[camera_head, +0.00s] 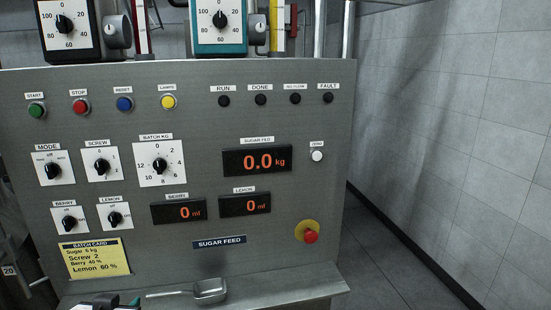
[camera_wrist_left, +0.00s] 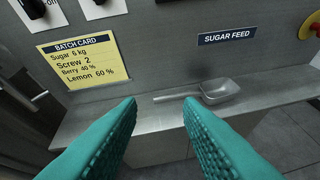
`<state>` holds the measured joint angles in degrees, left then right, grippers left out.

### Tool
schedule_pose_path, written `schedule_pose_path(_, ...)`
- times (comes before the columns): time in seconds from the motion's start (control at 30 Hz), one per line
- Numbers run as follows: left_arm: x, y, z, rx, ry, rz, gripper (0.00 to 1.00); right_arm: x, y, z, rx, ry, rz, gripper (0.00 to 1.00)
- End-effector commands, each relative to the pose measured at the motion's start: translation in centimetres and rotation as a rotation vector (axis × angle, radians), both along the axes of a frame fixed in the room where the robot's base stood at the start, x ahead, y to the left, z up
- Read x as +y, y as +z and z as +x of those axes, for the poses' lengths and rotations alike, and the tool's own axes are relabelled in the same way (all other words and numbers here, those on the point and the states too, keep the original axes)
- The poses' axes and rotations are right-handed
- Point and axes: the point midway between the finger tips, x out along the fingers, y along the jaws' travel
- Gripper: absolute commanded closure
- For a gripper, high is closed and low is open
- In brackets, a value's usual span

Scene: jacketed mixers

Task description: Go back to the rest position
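My left gripper (camera_wrist_left: 161,108) shows two teal ribbed fingers, spread apart with nothing between them. They point toward the ledge below the control panel. My right gripper is in neither view. The grey control panel (camera_head: 300,85) stands ahead, with dials, buttons and displays. Its sugar feed display (camera_head: 257,161) reads 0.0 kg; the berry (camera_head: 178,212) and lemon (camera_head: 244,204) displays read 0 ml.
A metal scoop (camera_head: 209,290) lies on the ledge (camera_head: 300,284), beyond the fingertips in the left wrist view. A yellow batch card (camera_head: 94,258) is on the panel's lower left. A red stop button (camera_head: 310,236) sticks out at lower right. Floor (camera_head: 385,250) is clear beside the tiled wall (camera_head: 440,120).

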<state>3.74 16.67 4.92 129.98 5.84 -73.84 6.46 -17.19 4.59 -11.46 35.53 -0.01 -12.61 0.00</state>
Motion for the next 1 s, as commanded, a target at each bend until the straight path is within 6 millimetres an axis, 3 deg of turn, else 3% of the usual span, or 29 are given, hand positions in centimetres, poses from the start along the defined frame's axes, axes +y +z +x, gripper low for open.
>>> schedule_pose_path(0.03, -1.5, -3.4, -2.4, 0.094, -0.023, -0.002, 0.67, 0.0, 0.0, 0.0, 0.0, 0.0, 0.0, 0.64)
schedule_pose_path(0.1, -3.3, -7.1, -5.6, 0.21, -0.052, -0.001, 0.67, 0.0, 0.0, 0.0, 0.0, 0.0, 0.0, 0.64)
schedule_pose_path(0.23, -5.8, -11.8, -11.1, 0.381, -0.095, -0.008, 0.67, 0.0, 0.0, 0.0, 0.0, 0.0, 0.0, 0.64)
schedule_pose_path(0.4, -8.1, -15.2, -16.9, 0.542, -0.136, -0.021, 0.67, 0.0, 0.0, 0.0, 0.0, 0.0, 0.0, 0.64)
schedule_pose_path(0.7, -11.0, -18.2, -25.8, 0.771, -0.192, -0.052, 0.67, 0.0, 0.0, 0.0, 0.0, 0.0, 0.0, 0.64)
schedule_pose_path(1.0, -11.2, -27.4, -23.6, 0.8, -0.193, -0.047, 0.67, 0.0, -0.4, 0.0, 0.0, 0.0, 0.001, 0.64)
